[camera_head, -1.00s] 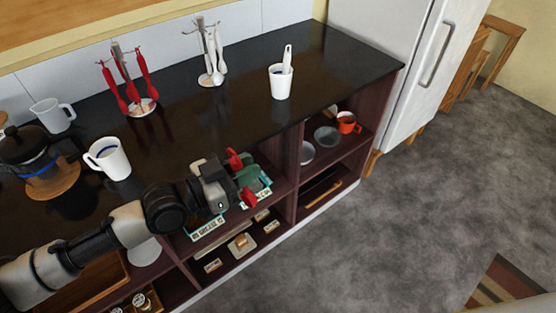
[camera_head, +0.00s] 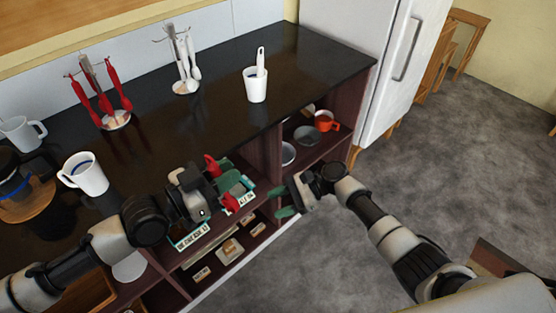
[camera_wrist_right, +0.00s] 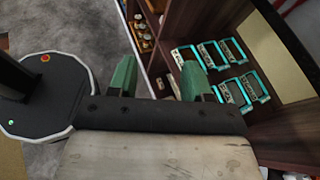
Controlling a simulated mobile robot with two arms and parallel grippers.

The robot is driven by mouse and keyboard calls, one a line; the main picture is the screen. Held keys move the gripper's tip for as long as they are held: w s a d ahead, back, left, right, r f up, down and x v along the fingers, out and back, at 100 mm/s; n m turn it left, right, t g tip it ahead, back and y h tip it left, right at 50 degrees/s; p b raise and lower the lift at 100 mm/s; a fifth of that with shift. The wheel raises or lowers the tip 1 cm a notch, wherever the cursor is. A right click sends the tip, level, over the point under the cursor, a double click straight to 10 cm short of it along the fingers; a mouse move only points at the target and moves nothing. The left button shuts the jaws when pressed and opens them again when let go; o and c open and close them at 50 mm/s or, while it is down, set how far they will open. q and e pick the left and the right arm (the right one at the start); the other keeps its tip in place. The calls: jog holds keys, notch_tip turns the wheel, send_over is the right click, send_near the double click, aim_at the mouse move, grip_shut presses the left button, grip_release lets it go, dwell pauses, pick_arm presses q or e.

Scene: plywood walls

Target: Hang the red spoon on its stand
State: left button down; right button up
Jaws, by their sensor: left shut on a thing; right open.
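The red spoon is held crosswise in my left gripper (camera_head: 226,183), and its red ends (camera_head: 231,203) stick out on both sides of the jaws. The jaws hide its middle. The gripper is in front of the counter edge, over the shelf opening. The stand (camera_head: 116,120) with several red utensils hanging on it is at the back left of the counter, apart from the gripper. My right gripper (camera_head: 284,201) is open and empty in front of the shelves, right of the left gripper. Its green fingertips show apart in the right wrist view (camera_wrist_right: 158,78).
A second stand (camera_head: 182,87) holds white utensils. A white cup (camera_head: 256,87) with a white utensil, a white mug (camera_head: 84,173) and another mug (camera_head: 22,132) are on the dark counter (camera_head: 215,115). The counter's middle is clear.

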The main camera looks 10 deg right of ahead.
aim_at(230, 195)
notch_tip(230, 195, up, 17)
jog(key=n+g+y, duration=0.2)
jog(key=g+y, duration=0.1)
jog(key=g, duration=0.3)
jog(key=x, duration=1.2)
jog(key=shift+a+f, duration=0.2)
jog(key=shift+f, duration=0.15)
jog(key=shift+c, duration=0.3)
grip_shut()
pick_arm(q)
jog(key=c, duration=0.9)
grip_release()
jog(key=shift+c, duration=0.2)
